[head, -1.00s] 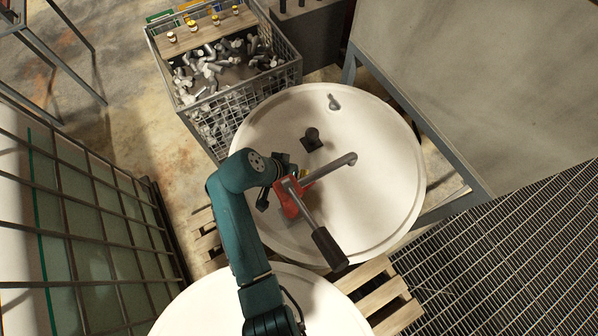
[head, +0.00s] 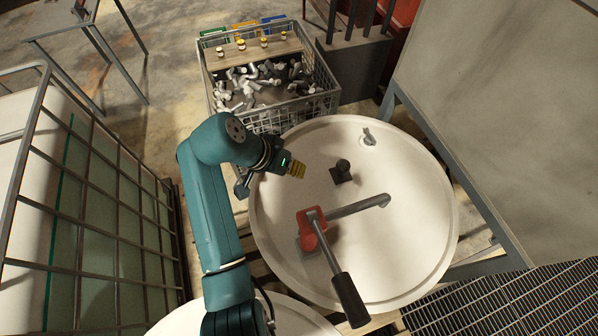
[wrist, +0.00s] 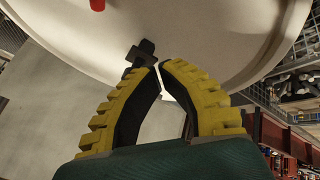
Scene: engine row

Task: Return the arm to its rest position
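My gripper (head: 299,170) is at the end of my teal arm, over the left part of the white drum lid (head: 420,240). In the wrist view its two yellow-ridged fingers (wrist: 160,64) lean together, tips almost touching, with nothing seen between them. The red hand pump (head: 312,230), with a grey spout and black-gripped lever, stands on the lid in front of my gripper, apart from it. The dark fitting (head: 342,171) stands on the lid to the right of my gripper; it also shows just beyond the fingertips in the wrist view (wrist: 138,52).
A wire crate (head: 328,103) of pipe fittings stands behind the drum, with several small jars on a board (head: 255,53). A caged tank (head: 90,210) is close on the left. A grey panel (head: 500,120) stands at right, above floor grating (head: 480,310).

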